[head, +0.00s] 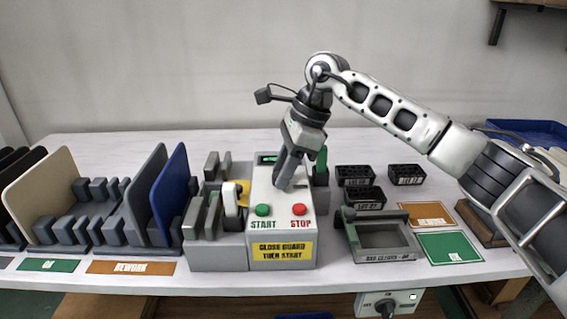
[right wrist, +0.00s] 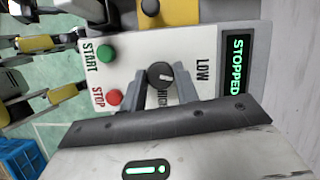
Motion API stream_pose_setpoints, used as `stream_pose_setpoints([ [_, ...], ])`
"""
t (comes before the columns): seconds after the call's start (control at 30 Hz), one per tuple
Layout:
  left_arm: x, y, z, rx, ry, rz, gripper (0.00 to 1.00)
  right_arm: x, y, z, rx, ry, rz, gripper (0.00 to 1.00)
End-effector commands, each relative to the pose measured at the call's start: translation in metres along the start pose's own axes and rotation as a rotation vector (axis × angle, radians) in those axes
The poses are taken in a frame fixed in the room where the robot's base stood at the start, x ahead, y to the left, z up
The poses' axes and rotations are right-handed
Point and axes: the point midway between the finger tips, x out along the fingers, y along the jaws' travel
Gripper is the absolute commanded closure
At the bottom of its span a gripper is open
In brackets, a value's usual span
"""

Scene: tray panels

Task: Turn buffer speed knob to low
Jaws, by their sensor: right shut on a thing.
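The white control box (head: 265,228) stands on the bench with a green START button (head: 263,210) and a red STOP button (head: 299,209). My right gripper (head: 284,182) points down onto its top panel and hides the knob in the head view. In the right wrist view the dark round speed knob (right wrist: 159,74) sits between the fingers of my right gripper (right wrist: 163,88), which is shut on it. A short white mark on the knob points toward the picture's right. The LOW label (right wrist: 201,69) is right of the knob; the other label is partly hidden by the gripper. My left gripper is out of view.
The display (right wrist: 235,66) reads STOPPED. A second black knob on a yellow plate (right wrist: 178,10) is near the top edge. A rack with panels (head: 145,200) stands left of the box; black bins (head: 355,176) and a grey frame (head: 380,255) are to its right.

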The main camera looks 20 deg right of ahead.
Motion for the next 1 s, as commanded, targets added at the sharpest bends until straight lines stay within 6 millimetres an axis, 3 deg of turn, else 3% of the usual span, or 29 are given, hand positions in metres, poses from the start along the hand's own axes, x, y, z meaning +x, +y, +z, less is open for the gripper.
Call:
stream_pose_setpoints([
  [0.4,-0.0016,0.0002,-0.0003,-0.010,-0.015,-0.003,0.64,-0.0015,-0.0020,0.0003,-0.214,0.002,0.086,0.92],
  [1.0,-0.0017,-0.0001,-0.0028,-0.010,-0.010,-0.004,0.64,-0.0007,-0.0021,0.0001,-0.259,0.002,0.104,0.92],
])
